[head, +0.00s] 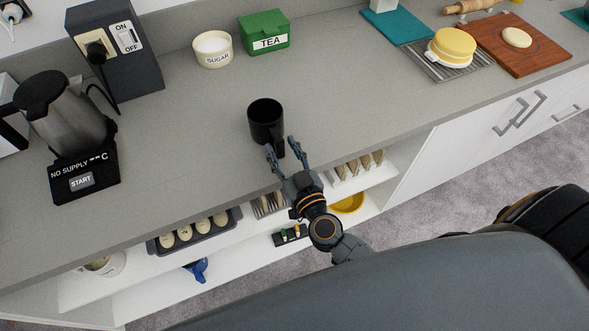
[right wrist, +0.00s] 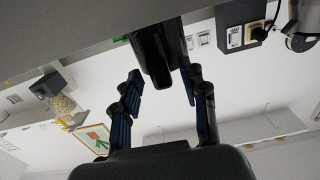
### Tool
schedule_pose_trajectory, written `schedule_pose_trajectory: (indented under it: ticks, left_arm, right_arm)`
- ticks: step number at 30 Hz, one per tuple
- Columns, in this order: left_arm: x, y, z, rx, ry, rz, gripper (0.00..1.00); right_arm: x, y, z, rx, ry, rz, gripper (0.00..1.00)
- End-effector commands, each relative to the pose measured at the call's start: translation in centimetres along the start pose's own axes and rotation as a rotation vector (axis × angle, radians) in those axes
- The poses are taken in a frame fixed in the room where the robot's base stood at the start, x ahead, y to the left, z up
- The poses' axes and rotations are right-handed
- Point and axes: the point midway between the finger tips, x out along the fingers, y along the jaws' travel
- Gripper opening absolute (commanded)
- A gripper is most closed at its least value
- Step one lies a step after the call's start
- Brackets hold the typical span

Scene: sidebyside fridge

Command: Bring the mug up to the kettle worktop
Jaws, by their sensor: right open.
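The black mug (head: 262,112) stands upright on the grey kettle worktop (head: 190,135), near its front edge. Its handle faces the front edge. My right gripper (head: 283,149) is open at the front edge of the worktop, with one finger on each side of the handle. I cannot tell whether the fingers touch it. In the right wrist view, which is upside down, the mug (right wrist: 153,55) shows dark beyond and between the open fingers (right wrist: 163,82). The kettle (head: 68,112) stands on its base at the left. My left gripper is not in view.
A switch box (head: 118,55), a sugar pot (head: 213,49) and a green tea box (head: 264,33) stand at the back. A yellow round item (head: 452,46) and a wooden board (head: 510,45) are at the right. Open shelves (head: 215,245) lie below. The worktop between mug and kettle is clear.

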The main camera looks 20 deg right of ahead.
Motion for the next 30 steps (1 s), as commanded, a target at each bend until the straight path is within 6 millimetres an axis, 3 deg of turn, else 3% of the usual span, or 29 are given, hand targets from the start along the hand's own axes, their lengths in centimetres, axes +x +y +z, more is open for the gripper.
schedule_pose_trajectory:
  ticks: [6,12,25,28,30]
  left_arm:
    - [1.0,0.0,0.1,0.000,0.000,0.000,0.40]
    - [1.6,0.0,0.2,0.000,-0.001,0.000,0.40]
    - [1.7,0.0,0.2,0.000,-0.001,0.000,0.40]
    - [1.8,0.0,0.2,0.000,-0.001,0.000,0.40]
    - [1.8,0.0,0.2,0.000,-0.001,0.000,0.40]
  right_arm:
    - [-5.0,0.0,0.3,0.000,-0.003,-0.001,0.43]
    - [-7.9,0.0,0.2,-0.001,-0.002,-0.001,0.43]
    - [-9.0,0.0,0.2,-0.002,-0.003,-0.002,0.43]
    - [-8.8,-0.2,2.3,-0.021,-0.029,-0.023,0.43]
    - [-8.8,-0.5,5.5,-0.046,-0.072,-0.054,0.43]
